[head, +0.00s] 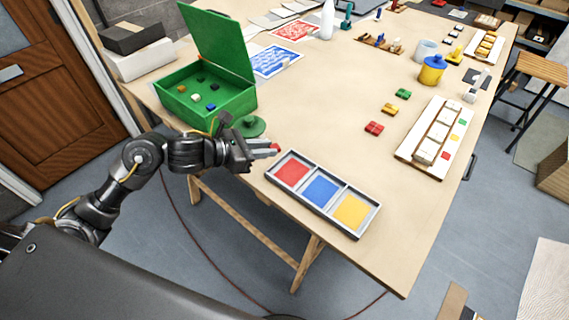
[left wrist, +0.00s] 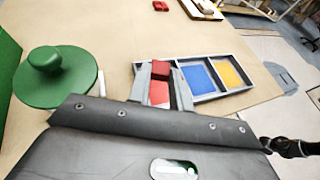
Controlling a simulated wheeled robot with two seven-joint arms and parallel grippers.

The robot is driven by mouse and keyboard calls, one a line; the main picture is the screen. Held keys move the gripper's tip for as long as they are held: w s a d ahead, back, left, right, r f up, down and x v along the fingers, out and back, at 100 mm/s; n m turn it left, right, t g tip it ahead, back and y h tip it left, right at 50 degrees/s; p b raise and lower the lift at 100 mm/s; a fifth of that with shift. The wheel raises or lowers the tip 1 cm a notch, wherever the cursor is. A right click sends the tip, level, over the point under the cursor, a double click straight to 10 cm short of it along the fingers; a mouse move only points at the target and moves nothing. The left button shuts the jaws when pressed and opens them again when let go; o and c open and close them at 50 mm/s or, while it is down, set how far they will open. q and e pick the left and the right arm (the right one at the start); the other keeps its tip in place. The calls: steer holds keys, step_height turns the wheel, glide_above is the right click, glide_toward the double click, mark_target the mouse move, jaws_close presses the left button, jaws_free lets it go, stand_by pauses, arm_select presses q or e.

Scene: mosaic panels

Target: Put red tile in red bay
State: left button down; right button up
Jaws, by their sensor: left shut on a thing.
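My left gripper (head: 270,150) is shut on a small red tile (head: 276,147), just left of the tray's red end and apart from it. In the left wrist view the red tile (left wrist: 161,69) sits between the fingertips, with the red bay (left wrist: 159,94) seen behind and below it. The grey three-bay tray (head: 322,215) lies near the table's front edge. Its red bay (head: 291,172) is at the left end, the blue bay (head: 321,190) in the middle, the yellow bay (head: 351,211) at the right. No tile shows in the bays. My right gripper is out of view.
A green open box (head: 234,105) and a round green lid (head: 249,126) stand behind my left gripper. Red (head: 374,128), yellow (head: 389,109) and green (head: 403,94) pieces lie behind the tray. A white tile rack (head: 408,154) is at right. The table between is clear.

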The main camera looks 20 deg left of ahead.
arm_select(q)
glide_above(284, 175)
step_height(284, 175, down, 6)
steer(key=shift+s+r, duration=0.15)
step_height(284, 175, down, 2)
steer(key=shift+f+p, duration=0.1)
steer(key=shift+p, duration=0.8)
steer(key=shift+f, duration=0.5)
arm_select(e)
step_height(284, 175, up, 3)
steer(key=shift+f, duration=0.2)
arm_select(q)
steer(key=shift+f, duration=0.1)
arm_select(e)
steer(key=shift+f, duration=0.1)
arm_select(q)
steer(key=shift+f, duration=0.15)
steer(key=c, duration=1.5)
jaws_free()
steer(key=shift+c, duration=0.2)
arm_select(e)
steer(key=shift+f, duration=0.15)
